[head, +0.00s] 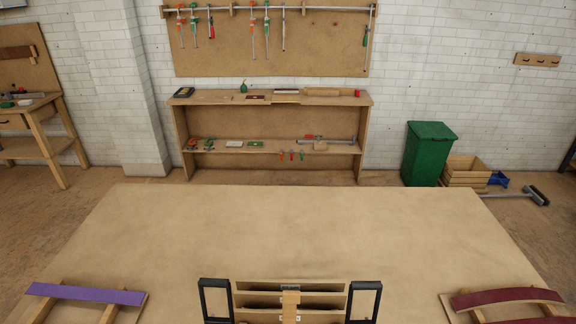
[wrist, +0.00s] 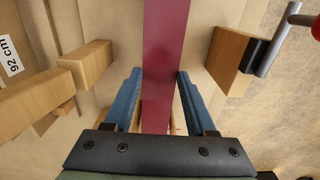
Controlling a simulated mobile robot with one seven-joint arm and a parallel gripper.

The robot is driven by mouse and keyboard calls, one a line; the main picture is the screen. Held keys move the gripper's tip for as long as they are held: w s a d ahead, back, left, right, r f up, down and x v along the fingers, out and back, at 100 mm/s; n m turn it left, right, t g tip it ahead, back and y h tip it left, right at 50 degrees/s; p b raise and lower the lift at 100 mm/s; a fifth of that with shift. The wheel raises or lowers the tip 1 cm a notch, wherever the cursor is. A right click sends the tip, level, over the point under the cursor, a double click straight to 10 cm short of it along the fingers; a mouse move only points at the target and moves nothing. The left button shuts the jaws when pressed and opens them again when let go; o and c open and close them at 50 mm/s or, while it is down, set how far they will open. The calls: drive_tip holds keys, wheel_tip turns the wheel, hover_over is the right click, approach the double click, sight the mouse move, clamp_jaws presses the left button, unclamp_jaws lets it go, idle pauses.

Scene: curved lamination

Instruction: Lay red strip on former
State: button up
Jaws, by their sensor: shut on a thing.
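A dark red strip (wrist: 165,30) runs lengthwise up the middle of the wrist view, between the two blue fingers of my gripper (wrist: 160,74). The gripper is shut on it. In the head view my gripper does not show. Two dark red strips (head: 505,297) lie on a wooden rack at the bottom right, the nearer one cut off by the frame. I cannot clearly make out a former; a wooden slatted structure (head: 255,286) stands at the bottom centre, between two black frames (head: 215,300).
A purple strip (head: 85,293) rests on a wooden rack at the bottom left. The table top (head: 270,220) behind is clear. In the wrist view, wooden blocks (wrist: 85,66) (wrist: 235,57) flank the strip; a metal bar with a red end (wrist: 280,35) is at upper right.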

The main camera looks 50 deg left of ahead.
drive_tip(key=o, duration=1.3)
drive_tip(key=shift+f, duration=0.1)
drive_tip(key=shift+o, duration=0.2)
wheel_tip(320, 180, up, 13)
